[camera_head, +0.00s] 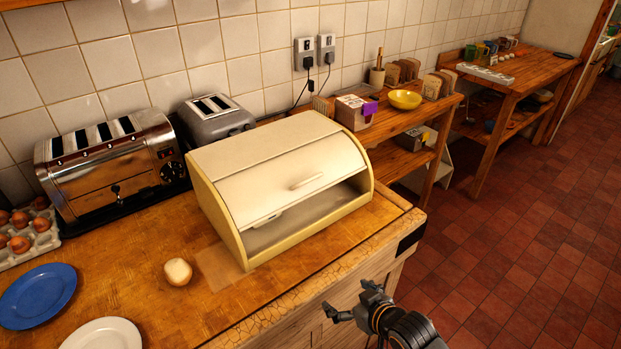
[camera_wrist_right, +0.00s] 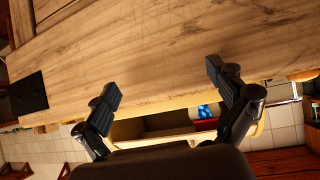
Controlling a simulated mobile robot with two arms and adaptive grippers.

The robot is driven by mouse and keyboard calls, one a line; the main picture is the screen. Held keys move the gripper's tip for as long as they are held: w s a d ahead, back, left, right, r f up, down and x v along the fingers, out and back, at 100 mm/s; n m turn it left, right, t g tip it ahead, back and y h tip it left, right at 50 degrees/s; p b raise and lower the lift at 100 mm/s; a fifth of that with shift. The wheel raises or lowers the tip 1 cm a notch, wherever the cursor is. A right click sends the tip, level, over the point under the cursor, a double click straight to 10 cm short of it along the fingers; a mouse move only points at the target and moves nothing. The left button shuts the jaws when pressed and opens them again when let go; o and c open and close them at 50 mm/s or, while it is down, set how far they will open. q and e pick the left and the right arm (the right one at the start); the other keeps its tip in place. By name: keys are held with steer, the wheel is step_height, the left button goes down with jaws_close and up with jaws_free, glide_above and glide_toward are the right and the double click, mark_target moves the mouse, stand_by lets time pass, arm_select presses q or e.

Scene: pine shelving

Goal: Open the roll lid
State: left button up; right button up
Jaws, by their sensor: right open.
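A cream bread bin (camera_head: 281,181) stands on the wooden counter in the head view. My left gripper is not in view.
A chrome toaster (camera_head: 113,166) and a grey toaster (camera_head: 215,117) stand behind and left of the bin. A small round bun (camera_head: 178,272), a blue plate (camera_head: 37,296) and a white plate (camera_head: 103,334) lie on the counter. Red-tiled floor (camera_head: 500,240) is clear at the right.

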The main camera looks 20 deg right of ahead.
steer(key=shift+n+t+y, duration=0.3)
steer(key=shift+t+y, duration=0.2)
steer(key=r, duration=0.2)
steer(key=w+r, duration=0.1)
steer(key=r, duration=0.2)
steer(key=shift+w+a+r, duration=0.15)
steer(key=shift+a+r, duration=0.2)
steer(key=shift+a, duration=0.05)
steer(key=t+y, duration=0.3)
steer(key=t, duration=0.2)
glide_toward(309, 180)
steer(key=v, duration=0.3)
steer(key=shift+n, duration=0.3)
steer(key=p+x, duration=0.1)
steer(key=x, duration=0.5)
steer(key=p+x, duration=0.2)
steer(key=x, duration=0.5)
steer(key=shift+w+f, duration=0.25)
